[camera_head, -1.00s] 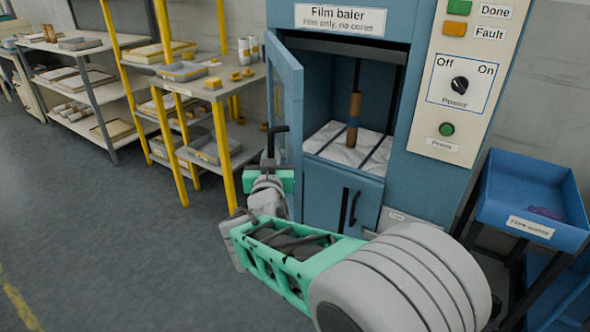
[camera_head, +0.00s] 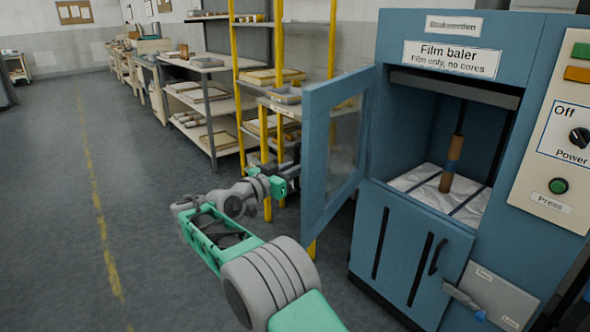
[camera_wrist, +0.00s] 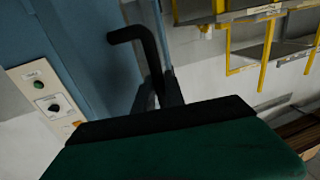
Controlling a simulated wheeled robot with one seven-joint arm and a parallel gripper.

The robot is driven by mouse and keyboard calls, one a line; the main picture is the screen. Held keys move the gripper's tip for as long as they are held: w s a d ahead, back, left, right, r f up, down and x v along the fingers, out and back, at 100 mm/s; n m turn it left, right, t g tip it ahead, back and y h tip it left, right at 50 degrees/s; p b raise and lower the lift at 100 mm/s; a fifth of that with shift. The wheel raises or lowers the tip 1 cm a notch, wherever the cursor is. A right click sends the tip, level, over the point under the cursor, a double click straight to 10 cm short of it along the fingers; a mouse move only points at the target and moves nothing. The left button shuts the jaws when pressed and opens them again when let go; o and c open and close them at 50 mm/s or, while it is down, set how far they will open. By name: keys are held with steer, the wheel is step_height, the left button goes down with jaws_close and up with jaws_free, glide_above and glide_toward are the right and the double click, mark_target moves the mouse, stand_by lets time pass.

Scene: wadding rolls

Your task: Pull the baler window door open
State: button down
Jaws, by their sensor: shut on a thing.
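The film baler (camera_head: 459,245) has a blue-framed window door (camera_head: 316,150) with a clear pane. The door is swung out to the left, leaving the upper chamber open. My gripper (camera_head: 291,172) is at the outer edge of the door, on its left side in the head view. In the wrist view my gripper (camera_wrist: 165,98) is shut on the door's black bent handle (camera_wrist: 128,35). The handle's lower part is hidden between the jaws. In the head view the grip itself is too small and dark to make out clearly.
Inside the chamber a brown roll (camera_head: 452,165) stands upright on white strapped film (camera_head: 412,182). A yellow-post shelf (camera_head: 331,40) stands close behind the door. A grey shelf (camera_head: 212,120) is further left. The floor (camera_head: 110,210) on the left is clear.

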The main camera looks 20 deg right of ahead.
steer(key=shift+w, duration=0.25)
steer(key=c, duration=1.8)
jaws_free()
steer(key=shift+c, duration=0.2)
steer(key=shift+o, duration=0.6)
steer(key=shift+w+d+f, duration=0.1)
steer(key=shift+d, duration=0.1)
steer(key=shift+o, duration=1.6)
steer(key=shift+a, duration=0.25)
